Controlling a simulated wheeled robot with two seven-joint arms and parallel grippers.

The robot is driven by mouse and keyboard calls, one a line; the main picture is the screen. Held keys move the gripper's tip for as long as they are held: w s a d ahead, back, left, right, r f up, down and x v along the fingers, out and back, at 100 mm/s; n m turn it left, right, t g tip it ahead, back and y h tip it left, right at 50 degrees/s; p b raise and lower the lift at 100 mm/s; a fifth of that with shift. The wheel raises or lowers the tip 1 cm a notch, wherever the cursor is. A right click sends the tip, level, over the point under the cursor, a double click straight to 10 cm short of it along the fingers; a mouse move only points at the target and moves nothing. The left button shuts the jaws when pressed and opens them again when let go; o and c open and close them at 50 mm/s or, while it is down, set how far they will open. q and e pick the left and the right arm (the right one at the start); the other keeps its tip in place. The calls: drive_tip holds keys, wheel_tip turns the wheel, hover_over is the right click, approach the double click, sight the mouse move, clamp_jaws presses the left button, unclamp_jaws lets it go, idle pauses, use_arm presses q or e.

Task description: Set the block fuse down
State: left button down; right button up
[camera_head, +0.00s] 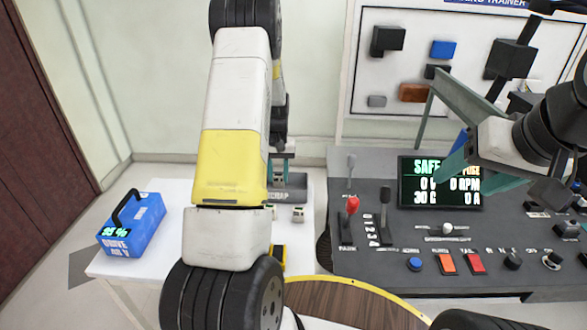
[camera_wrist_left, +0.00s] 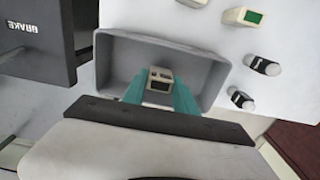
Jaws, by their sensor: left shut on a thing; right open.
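The block fuse (camera_wrist_left: 161,78), a small cream block with dark marks on top, sits between the teal fingers of my left gripper (camera_wrist_left: 158,92) in the left wrist view. The gripper is shut on it, over or inside a grey open bin (camera_wrist_left: 207,73); I cannot tell whether the fuse touches the floor of the bin. In the head view the bin, with lettering that seems to read SCRAP (camera_head: 291,187), is partly hidden by my left arm. My right gripper (camera_head: 442,140) is open and empty above the console.
A white table (camera_head: 168,258) carries the bin, a blue battery case (camera_head: 131,226) and small parts (camera_head: 298,213). A green-topped block (camera_wrist_left: 243,16) and dark-banded cylinders (camera_wrist_left: 262,65) lie beside the bin. A console with a screen (camera_head: 440,182) and levers stands at right.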

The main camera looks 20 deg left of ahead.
use_arm(q)
drive_tip(key=shift+f, duration=1.1)
drive_tip(key=c, duration=1)
unclamp_jaws()
drive_tip(key=shift+f, duration=0.1)
